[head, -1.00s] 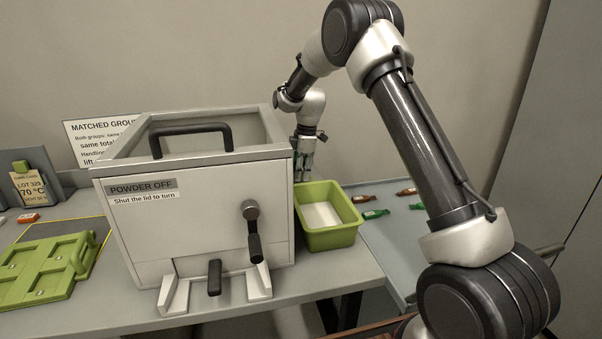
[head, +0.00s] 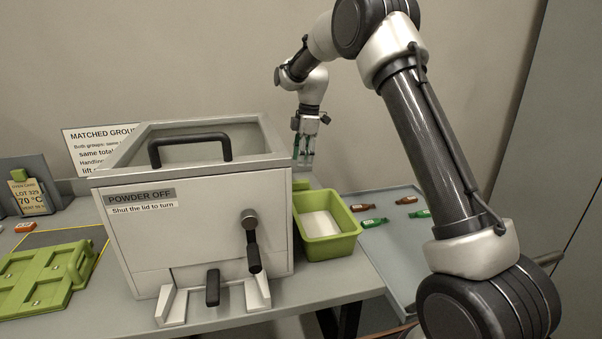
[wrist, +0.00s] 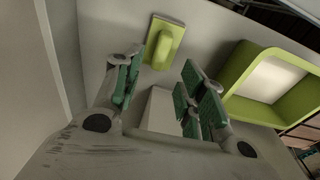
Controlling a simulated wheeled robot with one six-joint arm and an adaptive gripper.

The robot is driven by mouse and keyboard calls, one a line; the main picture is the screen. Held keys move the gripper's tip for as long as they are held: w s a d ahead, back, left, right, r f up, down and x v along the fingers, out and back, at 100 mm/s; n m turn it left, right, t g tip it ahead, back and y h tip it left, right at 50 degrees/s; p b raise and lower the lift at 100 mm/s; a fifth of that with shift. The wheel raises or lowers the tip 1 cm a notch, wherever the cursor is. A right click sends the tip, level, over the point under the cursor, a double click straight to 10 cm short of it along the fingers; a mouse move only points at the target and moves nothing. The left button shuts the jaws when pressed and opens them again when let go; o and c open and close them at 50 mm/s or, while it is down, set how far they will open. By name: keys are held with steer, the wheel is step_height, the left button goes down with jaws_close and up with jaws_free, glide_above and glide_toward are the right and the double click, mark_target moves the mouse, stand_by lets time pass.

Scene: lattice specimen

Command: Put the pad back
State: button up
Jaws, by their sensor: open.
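The pad (wrist: 163,42) is a yellow-green plate with a raised rounded grip. In the wrist view it lies on the grey bench, apart from and beyond my fingertips. In the head view a green bit, likely the pad (head: 301,184), shows between the steel box and the bin, mostly hidden. My gripper (head: 303,158) hangs above and behind the bin, right of the steel box. In the wrist view my gripper (wrist: 165,88) has its green-lined fingers spread, with no pad between them.
A green bin (head: 335,246) with a white bottom stands right of the steel box (head: 150,240), which has a handled lid. A green frame (head: 40,282) lies at left. Several small brown and green items lie on the right-hand surface, including a green one (head: 374,222).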

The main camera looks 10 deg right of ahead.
steer(key=s+d+r+m+t, duration=0.1)
steer(key=s+d+r+m, duration=0.3)
steer(key=s+r, duration=0.55)
steer(key=s+d+r+m+t, duration=0.1)
steer(key=s+d+r+m, duration=0.5)
steer(key=s, duration=0.6)
steer(key=s+d+f+m, duration=0.1)
steer(key=s+m, duration=0.1)
steer(key=s, duration=0.5)
steer(key=s+d+f+m+t+h, duration=0.1)
steer(key=s+m, duration=0.2)
steer(key=s, duration=0.5)
steer(key=s+d+f+m+t, duration=0.1)
steer(key=s+m, duration=0.2)
steer(key=s, duration=0.4)
steer(key=shift+s+d+f, duration=0.25)
steer(key=shift+s+d, duration=0.05)
steer(key=shift+d, duration=0.1)
steer(key=shift+c, duration=0.5)
